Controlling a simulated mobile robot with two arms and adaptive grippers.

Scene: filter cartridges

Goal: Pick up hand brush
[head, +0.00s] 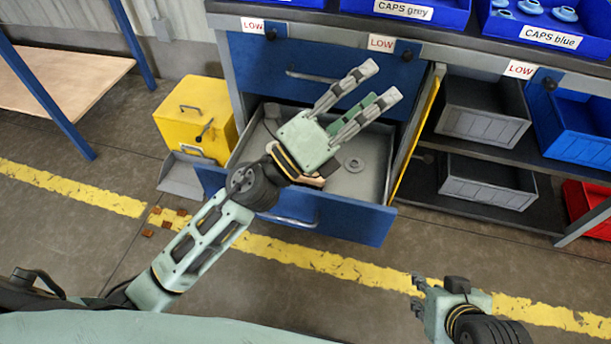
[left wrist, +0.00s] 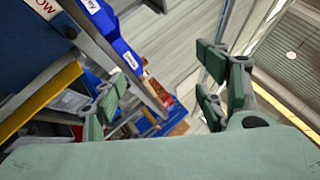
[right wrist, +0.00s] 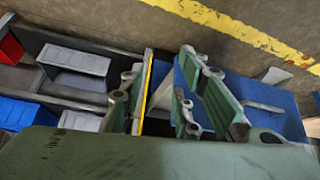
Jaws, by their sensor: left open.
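I cannot make out a hand brush for certain in any view. In the head view, a tan and dark thing (head: 313,181) shows partly from under my left gripper's palm, over the open lower drawer (head: 384,190); I cannot tell what it is. My left gripper (head: 380,83) is open and empty above this drawer, its fingers pointing up and right toward the cabinet front. Its parted fingers also show in the left wrist view (left wrist: 165,95). My right gripper (head: 417,294) is low at the front right, over the floor. Its fingers stand apart with nothing between them in the right wrist view (right wrist: 165,105).
A round grey disc (head: 354,164) lies in the drawer. A yellow box (head: 190,112) and a grey dustpan-like scoop (head: 181,178) are on the floor to the left. A yellow-edged door (head: 416,135) stands open beside shelves with grey bins (head: 487,125). The front floor is mostly clear.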

